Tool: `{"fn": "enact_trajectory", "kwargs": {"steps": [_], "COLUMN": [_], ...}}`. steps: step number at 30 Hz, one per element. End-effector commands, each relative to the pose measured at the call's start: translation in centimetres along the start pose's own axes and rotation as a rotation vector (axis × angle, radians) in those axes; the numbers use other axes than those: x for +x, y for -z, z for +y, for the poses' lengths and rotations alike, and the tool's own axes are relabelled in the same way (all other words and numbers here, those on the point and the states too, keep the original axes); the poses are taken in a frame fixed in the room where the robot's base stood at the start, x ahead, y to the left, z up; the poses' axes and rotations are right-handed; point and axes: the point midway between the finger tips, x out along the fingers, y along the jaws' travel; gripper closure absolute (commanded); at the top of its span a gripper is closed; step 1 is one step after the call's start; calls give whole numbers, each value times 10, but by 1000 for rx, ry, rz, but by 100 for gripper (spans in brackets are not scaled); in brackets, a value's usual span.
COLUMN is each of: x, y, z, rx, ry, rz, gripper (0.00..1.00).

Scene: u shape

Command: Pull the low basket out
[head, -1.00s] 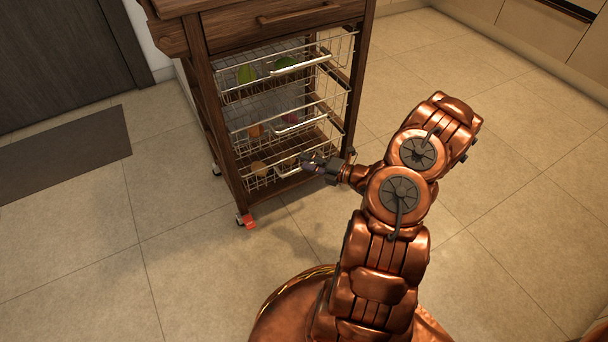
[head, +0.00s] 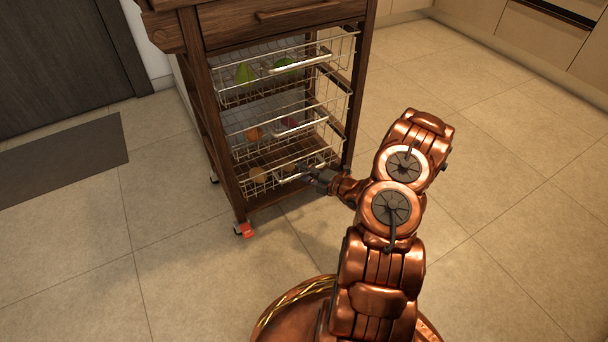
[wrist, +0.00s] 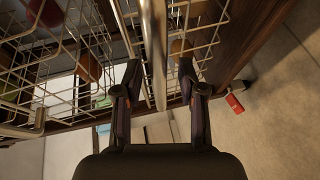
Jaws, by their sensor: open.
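The low basket (head: 258,184) is a wire basket on the bottom level of a dark wooden trolley, with a few small round items inside. My gripper (head: 304,172) is at its front, by its pale handle (head: 287,179). In the wrist view, my gripper (wrist: 158,72) is open, with one dark finger on each side of a pale metal handle bar (wrist: 153,45). The bar runs between the fingers; whether either finger touches it, I cannot tell. The fingers hide part of the handle in the head view.
Two more wire baskets sit above: the middle one (head: 233,127) and the top one (head: 226,92). A wooden drawer (head: 285,24) is over them. The trolley has casters, one with a red tab (head: 247,231). Open tiled floor lies in front; a dark mat (head: 66,157) is at left.

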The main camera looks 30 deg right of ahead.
Motion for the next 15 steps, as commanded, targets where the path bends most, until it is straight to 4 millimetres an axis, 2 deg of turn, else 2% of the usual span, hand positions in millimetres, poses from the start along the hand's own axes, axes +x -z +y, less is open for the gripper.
{"fn": "enact_trajectory", "kwargs": {"steps": [9, 15], "x": [3, 3], "y": [0, 0], "z": [1, 1], "rx": [0, -1], "ry": [-1, -1], "rz": [0, 0], "gripper": [60, 80]}}
